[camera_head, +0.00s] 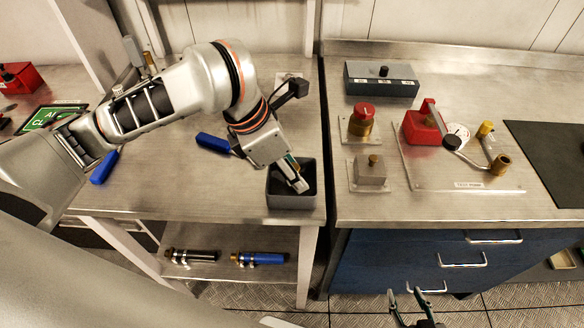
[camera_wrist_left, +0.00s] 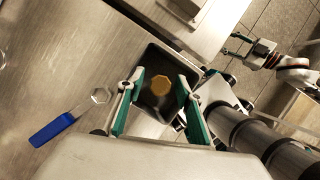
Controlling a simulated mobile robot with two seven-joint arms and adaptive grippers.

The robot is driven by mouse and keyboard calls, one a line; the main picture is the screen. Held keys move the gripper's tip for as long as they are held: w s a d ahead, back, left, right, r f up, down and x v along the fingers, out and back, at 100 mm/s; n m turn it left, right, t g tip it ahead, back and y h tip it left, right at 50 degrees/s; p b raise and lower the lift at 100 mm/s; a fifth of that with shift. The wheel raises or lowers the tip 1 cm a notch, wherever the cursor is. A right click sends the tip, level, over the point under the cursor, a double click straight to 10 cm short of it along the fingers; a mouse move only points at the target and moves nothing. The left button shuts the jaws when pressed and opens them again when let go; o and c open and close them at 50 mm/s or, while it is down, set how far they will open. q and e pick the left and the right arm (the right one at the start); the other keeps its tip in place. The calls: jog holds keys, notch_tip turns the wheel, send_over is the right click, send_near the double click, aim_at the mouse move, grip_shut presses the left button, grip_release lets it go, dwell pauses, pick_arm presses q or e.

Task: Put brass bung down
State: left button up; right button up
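The brass bung (camera_wrist_left: 161,85) shows in the left wrist view as a small gold disc inside the dark grey bin (camera_wrist_left: 150,58). In the head view the bin (camera_head: 292,202) stands at the front right corner of the left bench. My left gripper (camera_head: 298,182) reaches down into the bin, and hides the bung there. In the left wrist view its two fingers stand apart on either side of the bung, with a gap to it. My right gripper (camera_head: 411,302) is low in front of the blue drawers, open and empty.
Blue-handled wrenches (camera_head: 212,143) lie on the left bench (camera_head: 170,195). The right bench carries a test pump (camera_head: 468,185), a red knob (camera_head: 362,118) and a grey block (camera_head: 370,172). A gap separates the benches. Cylinders (camera_head: 262,258) lie on the lower shelf.

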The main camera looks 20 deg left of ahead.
pick_arm(q)
jog(key=shift+r, duration=0.35)
jog(key=p+v, duration=0.3)
jog(key=v, duration=0.8)
jog(key=shift+r, duration=0.35)
jog(key=shift+s+a, duration=0.1)
jog(key=shift+s, duration=0.05)
jog(key=shift+s+f, duration=0.1)
